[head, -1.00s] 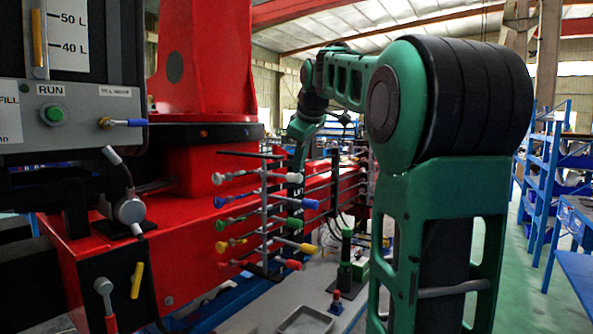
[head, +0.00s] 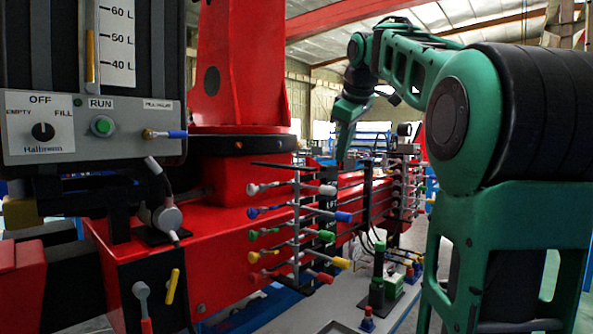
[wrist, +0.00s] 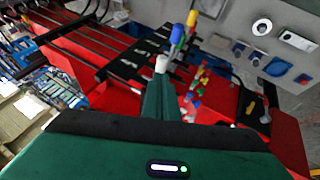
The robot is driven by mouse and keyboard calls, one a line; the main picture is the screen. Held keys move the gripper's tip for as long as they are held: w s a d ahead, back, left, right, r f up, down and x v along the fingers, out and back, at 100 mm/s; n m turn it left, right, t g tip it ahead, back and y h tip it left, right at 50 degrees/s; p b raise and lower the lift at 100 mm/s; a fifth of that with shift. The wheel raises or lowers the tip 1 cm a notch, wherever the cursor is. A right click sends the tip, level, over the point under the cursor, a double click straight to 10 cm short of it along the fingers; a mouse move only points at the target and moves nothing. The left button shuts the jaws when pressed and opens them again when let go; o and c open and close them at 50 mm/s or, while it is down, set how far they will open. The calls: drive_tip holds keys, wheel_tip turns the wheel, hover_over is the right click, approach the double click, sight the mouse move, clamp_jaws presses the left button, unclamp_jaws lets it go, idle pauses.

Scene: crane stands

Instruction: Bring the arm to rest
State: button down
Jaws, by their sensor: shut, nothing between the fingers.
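My arm reaches from the right side of the head view. Its folded links end in my green gripper (head: 343,152), which hangs pointing down in front of the red crane body (head: 225,185). The gripper is just right of and above a rack of coloured-knob levers (head: 297,225), apart from it as far as I can tell. In the wrist view, the green fingers (wrist: 168,98) show together and shut, with nothing held. A pale round-ended piece lies beyond their tips there; I cannot tell if it touches.
A grey control panel (head: 75,130) with a dial and RUN button stands at the left. A second lever rack (head: 400,185) is farther back. A green and black fitting (head: 378,280) stands on the grey bench. Blue shelving (wrist: 55,95) shows in the wrist view.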

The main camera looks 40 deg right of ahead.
drive_tip(key=s+a+f+m+g+y, duration=0.1)
drive_tip(key=s+a+f, duration=0.4)
drive_tip(key=f, duration=0.8)
drive_tip(key=s+a+f+m+g+y, duration=0.1)
drive_tip(key=s+a+f+m+g, duration=0.2)
drive_tip(key=s+f, duration=0.9)
drive_tip(key=s+a+f+m+g+y, duration=0.1)
drive_tip(key=s+a+f+m, duration=0.5)
drive_tip(key=f, duration=0.9)
drive_tip(key=s+a+g, duration=0.1)
drive_tip(key=s, duration=0.2)
drive_tip(key=shift+s, duration=0.25)
drive_tip(key=shift+w+d+f, duration=0.1)
drive_tip(key=shift+w+f, duration=0.2)
drive_tip(key=shift+w, duration=0.35)
